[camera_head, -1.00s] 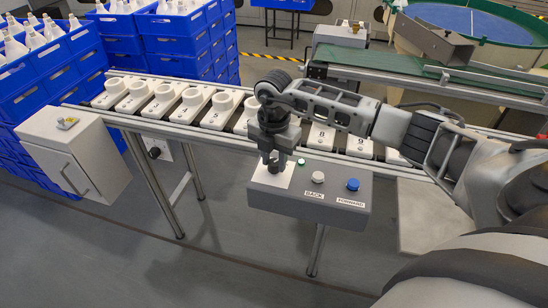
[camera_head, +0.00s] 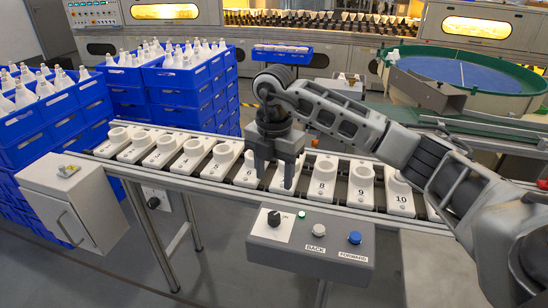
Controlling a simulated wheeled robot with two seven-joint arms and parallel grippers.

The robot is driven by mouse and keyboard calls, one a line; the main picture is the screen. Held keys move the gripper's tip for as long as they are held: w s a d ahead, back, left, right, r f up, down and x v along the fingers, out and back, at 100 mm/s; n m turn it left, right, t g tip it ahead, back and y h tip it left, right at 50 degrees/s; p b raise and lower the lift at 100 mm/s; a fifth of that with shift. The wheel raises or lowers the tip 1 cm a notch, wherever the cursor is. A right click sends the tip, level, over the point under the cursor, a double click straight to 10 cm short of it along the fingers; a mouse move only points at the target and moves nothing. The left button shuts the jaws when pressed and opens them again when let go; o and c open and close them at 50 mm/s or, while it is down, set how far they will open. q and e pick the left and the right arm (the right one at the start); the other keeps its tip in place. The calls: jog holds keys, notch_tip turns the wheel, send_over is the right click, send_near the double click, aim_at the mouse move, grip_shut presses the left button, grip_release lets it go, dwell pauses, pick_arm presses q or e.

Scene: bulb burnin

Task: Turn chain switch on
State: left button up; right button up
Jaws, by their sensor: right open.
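A grey control box (camera_head: 305,258) stands in front of the conveyor. On its top left is a black rotary knob (camera_head: 274,218) on a white plate. A small green lamp (camera_head: 301,214) sits just right of the plate. A white button (camera_head: 319,230) is labelled BACK and a blue button (camera_head: 355,237) is labelled FORWARD. My right gripper (camera_head: 275,178) is open and empty, pointing down above the knob and apart from it. Its fingers hide part of the conveyor holders behind. The knob's exact pointing direction is too small to tell. My left gripper is not in view.
A chain conveyor (camera_head: 215,190) carries a row of numbered white holders (camera_head: 360,188) behind the box. A grey cabinet (camera_head: 75,205) stands at left. Blue crates (camera_head: 185,95) with white bulbs stand behind. The space above the control box is clear except for my right gripper.

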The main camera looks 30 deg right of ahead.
jog(key=shift+r, duration=2.15)
jog(key=shift+a+f, duration=0.1)
